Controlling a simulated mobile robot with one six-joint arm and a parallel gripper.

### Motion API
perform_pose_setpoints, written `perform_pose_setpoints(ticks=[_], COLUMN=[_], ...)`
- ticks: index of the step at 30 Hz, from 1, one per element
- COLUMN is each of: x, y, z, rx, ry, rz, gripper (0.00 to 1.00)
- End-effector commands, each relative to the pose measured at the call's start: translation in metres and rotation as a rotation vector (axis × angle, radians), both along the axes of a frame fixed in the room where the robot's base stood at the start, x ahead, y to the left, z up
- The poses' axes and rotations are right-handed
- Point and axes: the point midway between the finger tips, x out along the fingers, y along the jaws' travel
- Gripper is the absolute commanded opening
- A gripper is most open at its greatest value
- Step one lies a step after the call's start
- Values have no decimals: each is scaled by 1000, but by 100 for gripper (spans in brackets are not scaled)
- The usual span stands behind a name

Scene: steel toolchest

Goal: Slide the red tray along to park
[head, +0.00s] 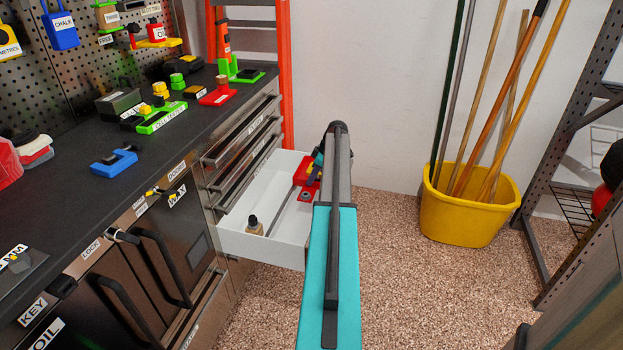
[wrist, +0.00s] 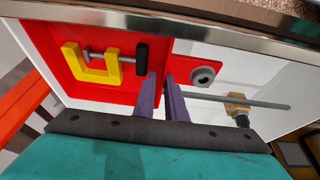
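The red tray (head: 307,168) lies in the far end of the open white drawer, partly hidden behind my arm in the head view. In the wrist view the red tray (wrist: 50,45) holds a yellow clamp (wrist: 72,62) with a grey screw and black end. A red tab (wrist: 195,62) with a grey nut-like knob (wrist: 204,76) sits at its right. My gripper (wrist: 161,77) has its two purple fingers slightly apart at the tray's right edge, beside the tab. Whether they touch the tray is unclear. No spot marked park can be made out.
The white drawer (head: 262,243) also holds a small dark-capped bottle (head: 254,226) and a thin grey rod (wrist: 250,101). The steel toolchest (head: 205,262) stands at left, with an orange ladder (head: 285,75) behind. A yellow bucket (head: 465,215) of poles stands at right; the floor between is clear.

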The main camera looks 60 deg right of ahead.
Motion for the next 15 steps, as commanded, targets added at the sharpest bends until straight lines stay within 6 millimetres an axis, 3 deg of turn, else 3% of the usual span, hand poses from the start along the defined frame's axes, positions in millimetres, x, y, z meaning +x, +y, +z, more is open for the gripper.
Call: perform_pose_setpoints(ticks=[8,15], x=[-10,-22], y=[-4,-7], z=[25,60], rx=[-2,-2], ry=[-1,-1], rz=[-2,0], gripper=[11,11])
